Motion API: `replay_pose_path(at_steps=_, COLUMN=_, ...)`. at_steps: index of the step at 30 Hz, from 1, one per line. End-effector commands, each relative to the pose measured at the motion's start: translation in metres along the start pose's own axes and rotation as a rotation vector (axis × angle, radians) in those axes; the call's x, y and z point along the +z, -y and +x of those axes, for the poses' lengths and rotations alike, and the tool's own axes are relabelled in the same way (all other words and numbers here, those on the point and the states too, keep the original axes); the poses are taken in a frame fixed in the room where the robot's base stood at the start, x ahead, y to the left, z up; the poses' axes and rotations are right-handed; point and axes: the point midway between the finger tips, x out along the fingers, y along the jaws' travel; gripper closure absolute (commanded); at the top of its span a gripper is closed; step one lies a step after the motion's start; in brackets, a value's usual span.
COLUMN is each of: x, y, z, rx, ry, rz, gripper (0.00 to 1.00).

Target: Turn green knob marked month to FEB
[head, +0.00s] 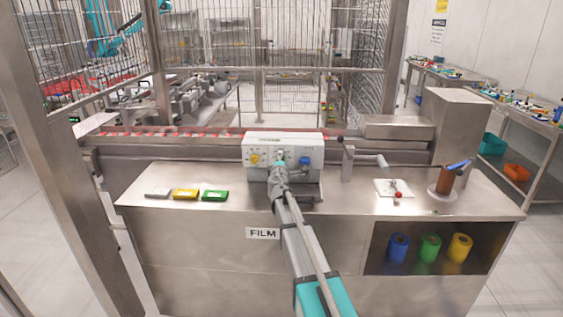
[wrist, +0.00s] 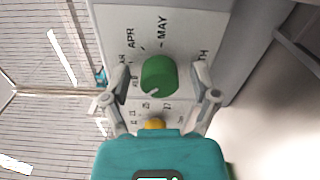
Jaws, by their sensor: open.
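The green knob (wrist: 158,75) sits on the white panel (wrist: 115,25) of a control box (head: 285,141). A white mark shows on its lower-left side in the wrist view. APR and MAY read clearly around it, rotated; smaller labels at its left are partly hidden or blurred, and I cannot read FEB with certainty. My gripper (wrist: 157,70) is open, with one finger on each side of the knob and visible gaps between them in the picture. In the head view my gripper (head: 279,170) is in front of the box and largely covers the green knob.
A yellow knob (wrist: 155,124) with small numbers is close by, partly behind my gripper. A blue part (head: 304,162) is at the box's right. White, yellow and green blocks (head: 186,194) lie on the steel bench (head: 145,210). A crank handle (head: 365,158) stands to the right.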

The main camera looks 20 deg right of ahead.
Motion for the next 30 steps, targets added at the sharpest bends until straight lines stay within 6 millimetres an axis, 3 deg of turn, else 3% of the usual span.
replay_pose_path(at_steps=7, x=0.0, y=0.0, z=-0.003, rx=0.0, ry=0.0, rz=0.0, gripper=0.23)
replay_pose_path(at_steps=13, x=0.0, y=0.0, z=-0.017, rx=0.0, ry=-0.001, rz=0.0, gripper=0.23)
replay_pose_path(at_steps=30, x=0.001, y=0.0, z=-0.101, rx=0.0, ry=-0.001, rz=0.0, gripper=0.23)
